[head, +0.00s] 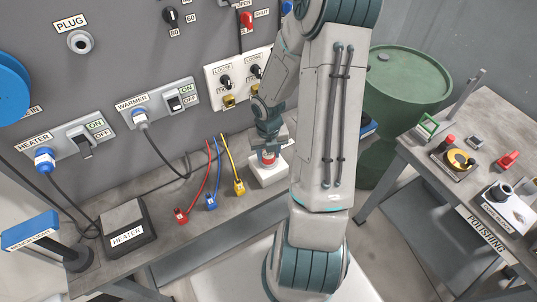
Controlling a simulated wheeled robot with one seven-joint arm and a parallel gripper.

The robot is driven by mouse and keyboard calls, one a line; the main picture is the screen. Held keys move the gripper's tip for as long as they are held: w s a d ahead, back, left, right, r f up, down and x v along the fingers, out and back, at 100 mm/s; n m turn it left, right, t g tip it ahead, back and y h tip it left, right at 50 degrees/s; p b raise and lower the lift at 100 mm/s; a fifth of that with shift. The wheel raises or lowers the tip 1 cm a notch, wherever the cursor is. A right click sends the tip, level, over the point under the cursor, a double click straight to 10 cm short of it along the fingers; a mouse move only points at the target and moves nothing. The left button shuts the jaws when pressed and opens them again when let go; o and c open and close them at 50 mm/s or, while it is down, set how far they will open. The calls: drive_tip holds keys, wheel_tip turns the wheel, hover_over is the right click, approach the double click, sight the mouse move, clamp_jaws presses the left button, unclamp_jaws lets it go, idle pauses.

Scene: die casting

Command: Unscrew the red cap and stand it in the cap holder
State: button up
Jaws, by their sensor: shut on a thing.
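The red cap (268,157) shows as a small red band on top of a white block-shaped base (266,177) on the grey workbench. My gripper (268,150) points down over it and is shut on the red cap. The cap's upper part is hidden by the fingers. I cannot tell whether the cap is still seated in what is below it. I cannot make out a cap holder for certain; my arm hides part of the bench to the right.
Red (181,215), blue (211,201) and yellow (239,187) cable plugs lie left of the white base. A heater box (126,230) stands farther left. A green barrel (405,90) and the polishing table (425,165) are at right. The wall panel rises close behind.

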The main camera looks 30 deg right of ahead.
drive_tip(key=shift+n+p, duration=1.35)
drive_tip(key=shift+n, duration=0.35)
drive_tip(key=shift+r+p, duration=0.45)
drive_tip(key=shift+r, duration=0.25)
drive_tip(key=shift+r, duration=1.05)
drive_tip(key=shift+r, duration=0.25)
wheel_tip(320, 180, up, 5)
drive_tip(key=shift+d+f, duration=0.1)
drive_tip(key=shift+f, duration=0.05)
drive_tip(key=s+d+f, duration=0.2)
drive_tip(key=d+f, duration=0.4)
drive_tip(key=d, duration=0.6)
drive_tip(key=shift+s+f, duration=0.15)
drive_tip(key=shift+s, duration=0.15)
